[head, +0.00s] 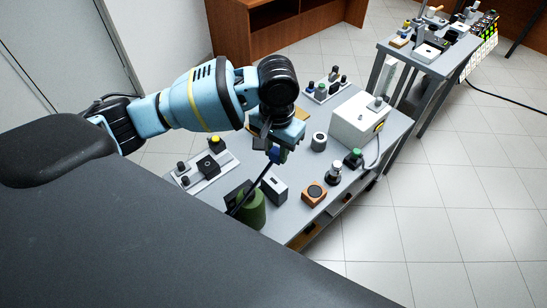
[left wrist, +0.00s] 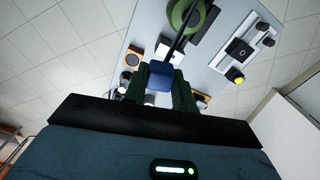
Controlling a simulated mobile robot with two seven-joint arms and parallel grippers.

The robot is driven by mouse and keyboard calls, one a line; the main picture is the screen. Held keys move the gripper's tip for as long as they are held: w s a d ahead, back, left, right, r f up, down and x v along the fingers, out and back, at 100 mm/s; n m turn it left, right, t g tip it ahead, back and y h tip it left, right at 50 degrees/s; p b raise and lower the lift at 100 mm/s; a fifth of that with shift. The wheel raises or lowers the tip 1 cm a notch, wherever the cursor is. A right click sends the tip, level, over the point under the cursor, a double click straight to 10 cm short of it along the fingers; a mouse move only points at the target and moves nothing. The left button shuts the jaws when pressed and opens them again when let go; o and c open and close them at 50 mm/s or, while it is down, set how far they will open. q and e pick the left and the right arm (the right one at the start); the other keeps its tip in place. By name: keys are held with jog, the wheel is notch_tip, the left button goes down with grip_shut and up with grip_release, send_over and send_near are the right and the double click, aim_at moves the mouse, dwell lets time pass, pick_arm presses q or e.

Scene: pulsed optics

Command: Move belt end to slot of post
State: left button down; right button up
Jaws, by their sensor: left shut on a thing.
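My left gripper (head: 278,152) is shut on the blue belt end (left wrist: 160,76) and holds it above the grey table (head: 224,190). From the blue end, a black belt (head: 250,190) runs slanting down to a green drum (head: 252,212) at the table's near edge. In the left wrist view the belt leads up to the green drum (left wrist: 180,14). A grey block (head: 275,188) with a dark mark on its top stands beside the drum, right of the belt. I cannot tell whether it is the slotted post. My right gripper is not in view.
An orange block (head: 313,194), a silver-and-black knob (head: 333,172), a grey cylinder (head: 319,141) and a white box (head: 358,120) with a cable stand to the right. A plate with knobs (head: 205,169) lies left. A second table (head: 440,60) stands behind.

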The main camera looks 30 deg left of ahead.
pick_arm(q)
jog(key=w+a+f+m, duration=0.1)
jog(key=w+a+f, duration=0.1)
jog(key=f, duration=0.5)
jog(key=w+a+f+m, duration=0.1)
jog(key=w+a+f, duration=0.1)
jog(key=w+f, duration=0.3)
notch_tip(320, 180, down, 2)
jog(key=shift+a+m+p, duration=0.2)
jog(key=shift+m+p, duration=0.2)
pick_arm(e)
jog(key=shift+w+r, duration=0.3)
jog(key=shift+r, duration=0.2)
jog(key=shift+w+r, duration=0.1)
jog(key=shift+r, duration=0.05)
